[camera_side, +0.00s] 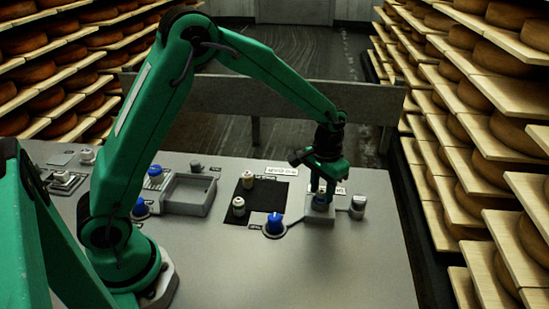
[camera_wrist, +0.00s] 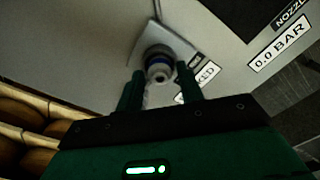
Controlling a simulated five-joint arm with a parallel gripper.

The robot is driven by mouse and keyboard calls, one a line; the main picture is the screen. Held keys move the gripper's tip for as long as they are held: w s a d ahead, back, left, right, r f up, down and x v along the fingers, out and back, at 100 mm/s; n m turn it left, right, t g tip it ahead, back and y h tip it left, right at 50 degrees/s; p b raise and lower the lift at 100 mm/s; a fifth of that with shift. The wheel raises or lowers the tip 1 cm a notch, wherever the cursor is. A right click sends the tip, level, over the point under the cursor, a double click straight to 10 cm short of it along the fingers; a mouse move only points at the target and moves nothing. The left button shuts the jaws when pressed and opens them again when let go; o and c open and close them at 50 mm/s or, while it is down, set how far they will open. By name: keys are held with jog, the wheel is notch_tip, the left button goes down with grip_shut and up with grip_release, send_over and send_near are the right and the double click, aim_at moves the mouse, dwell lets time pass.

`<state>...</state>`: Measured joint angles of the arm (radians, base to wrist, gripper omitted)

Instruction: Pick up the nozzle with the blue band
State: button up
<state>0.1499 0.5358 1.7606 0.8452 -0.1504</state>
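The nozzle with the blue band (camera_wrist: 158,62) stands in a pale grey block (camera_wrist: 178,42) in the wrist view, with its round tip towards the camera. My gripper (camera_wrist: 160,80) is open, one finger on each side of the nozzle's near end, with gaps visible. In the side view my gripper (camera_side: 321,188) points down over the block and partly hides the nozzle.
A black mat (camera_side: 262,205) holds two cream nozzles (camera_side: 248,180). A blue knob (camera_side: 274,225) is at its front edge. A metal knob (camera_side: 357,206) stands close right of the block. A grey tray (camera_side: 210,203) lies left. The front of the bench (camera_side: 310,275) is clear.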

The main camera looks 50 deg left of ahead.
aim_at(322, 191)
jog(key=c, duration=0.7)
jog(key=shift+r, duration=0.1)
jog(key=shift+r, duration=0.85)
notch_tip(322, 191, up, 2)
jog(key=shift+r, duration=0.25)
jog(key=s+d+r, duration=0.6)
jog(key=s+d, duration=0.1)
jog(key=d, duration=0.2)
jog(key=shift+s+r, duration=0.25)
jog(key=shift+r, duration=0.05)
